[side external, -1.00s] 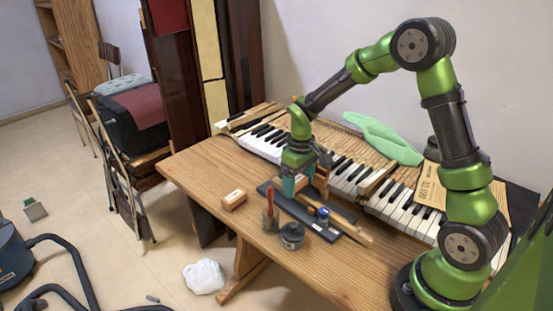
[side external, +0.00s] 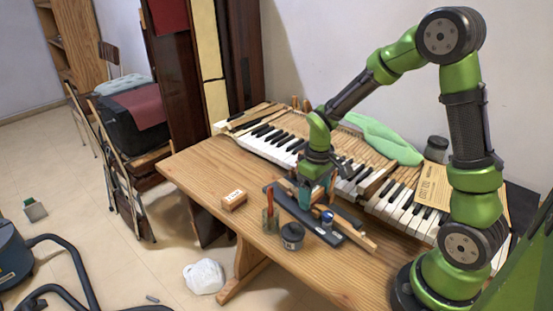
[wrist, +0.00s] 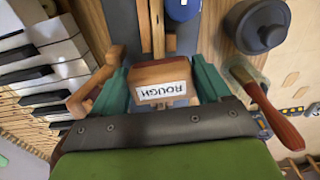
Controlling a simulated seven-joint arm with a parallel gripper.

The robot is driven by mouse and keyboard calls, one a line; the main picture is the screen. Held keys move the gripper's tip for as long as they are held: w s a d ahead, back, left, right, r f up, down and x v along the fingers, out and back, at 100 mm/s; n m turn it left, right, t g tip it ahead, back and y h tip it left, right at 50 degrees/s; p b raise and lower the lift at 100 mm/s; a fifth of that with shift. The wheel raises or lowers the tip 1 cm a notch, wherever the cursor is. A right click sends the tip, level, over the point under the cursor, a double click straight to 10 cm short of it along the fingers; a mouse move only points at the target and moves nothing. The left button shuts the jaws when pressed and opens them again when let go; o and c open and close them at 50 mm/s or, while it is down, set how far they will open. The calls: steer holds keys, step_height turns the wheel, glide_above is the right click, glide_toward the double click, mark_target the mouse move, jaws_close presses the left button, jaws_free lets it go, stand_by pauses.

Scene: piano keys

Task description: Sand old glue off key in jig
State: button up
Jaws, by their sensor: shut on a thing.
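A dark jig (side external: 288,203) lies on the wooden table, with a pale wooden key (side external: 358,240) lying along it and sticking out at its right end. A blue-topped part (side external: 327,216) sits on the jig; blue also shows at the top of the wrist view (wrist: 183,8). My gripper (side external: 305,193) is over the jig. In the wrist view its teal fingers (wrist: 163,88) are shut on a brown sanding block (wrist: 160,72) labelled ROUGH. The block overlaps the near end of the key (wrist: 157,25); whether they touch is unclear. The block hides the key's surface beneath it.
Another labelled block (side external: 234,199) lies left of the jig. A red-handled brush (side external: 270,203) in a container and a dark jar (side external: 292,237) stand just in front of it. The piano keyboard (side external: 270,143) and green cloth (side external: 380,138) lie behind. The table's left part is clear.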

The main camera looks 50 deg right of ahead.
mark_target(283, 183)
steer(key=shift+w+d, duration=0.15)
steer(key=shift+w, duration=1.7)
steer(key=shift+w+d+f, duration=0.1)
steer(key=shift+w, duration=1.15)
steer(key=shift+w+d+f, duration=0.1)
steer(key=shift+w+d, duration=0.05)
steer(key=shift+w, duration=1.15)
steer(key=shift+w+d+f, duration=0.1)
steer(key=shift+w, duration=1.15)
steer(key=shift+r, duration=3.05)
step_height(283, 183, up, 3)
steer(key=shift+f, duration=0.1)
steer(key=shift+f, duration=0.1)
